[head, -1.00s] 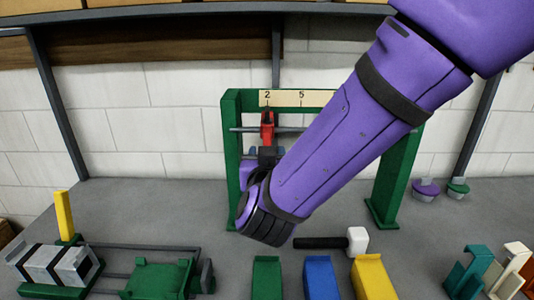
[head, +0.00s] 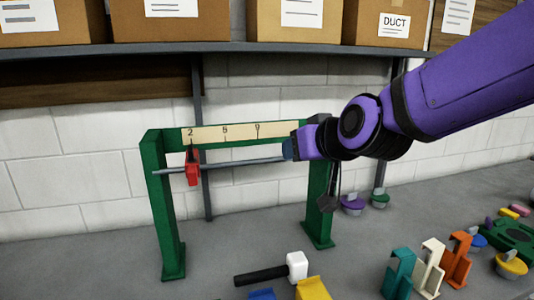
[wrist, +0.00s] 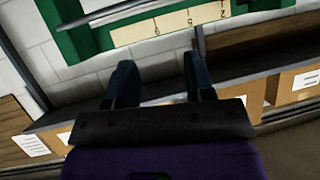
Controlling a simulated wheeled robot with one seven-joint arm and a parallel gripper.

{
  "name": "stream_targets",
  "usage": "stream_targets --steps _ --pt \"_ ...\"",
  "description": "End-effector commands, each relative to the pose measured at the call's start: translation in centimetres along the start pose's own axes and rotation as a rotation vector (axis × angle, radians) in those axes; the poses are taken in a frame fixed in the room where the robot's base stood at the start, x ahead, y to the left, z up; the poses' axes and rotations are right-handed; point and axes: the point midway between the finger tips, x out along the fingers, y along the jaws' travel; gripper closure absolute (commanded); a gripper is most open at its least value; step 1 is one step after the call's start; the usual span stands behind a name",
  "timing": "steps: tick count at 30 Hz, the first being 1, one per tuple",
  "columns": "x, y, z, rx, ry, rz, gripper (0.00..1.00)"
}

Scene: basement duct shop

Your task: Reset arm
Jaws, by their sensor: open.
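My purple arm reaches in from the right in the head view. My gripper (head: 289,150) is in front of the right half of a green frame (head: 165,225), and its dark fingertips show only partly there. In the wrist view my gripper (wrist: 162,78) has its two dark fingers apart with nothing between them. The green frame carries a pale number strip (head: 225,133) and a grey rod (head: 235,164). A red slider (head: 193,167) sits on the rod below the mark 2, well left of my gripper. My wrist hides the rod's right end.
A white-headed mallet (head: 297,265) lies in front of the frame. Teal, white and orange brackets (head: 430,265) stand at front right. Purple (head: 352,205) and green knobbed pieces (head: 379,199) are right of the frame. A shelf (head: 130,48) with cardboard boxes (head: 185,22) runs above.

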Motion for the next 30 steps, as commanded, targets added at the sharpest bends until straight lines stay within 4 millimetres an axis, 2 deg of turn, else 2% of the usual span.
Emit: stream_targets --steps 1,3,9,15,18,21,24,30 --pt "-1.8 1.7 0.1 0.007 -0.032 0.018 0.51" --pt "-4.1 3.6 1.0 0.015 -0.097 0.041 0.51" --pt "-11.4 8.7 4.4 0.065 -0.283 0.135 0.51" --pt "-18.9 12.2 9.0 0.148 -0.467 0.256 0.51" --pt "-21.8 13.1 10.9 0.187 -0.537 0.305 0.51" --pt "-23.8 13.5 12.2 0.215 -0.585 0.339 0.51" --pt "-24.7 13.7 12.9 0.23 -0.61 0.356 0.51" --pt "-24.9 13.7 13.1 0.234 -0.617 0.36 0.51"
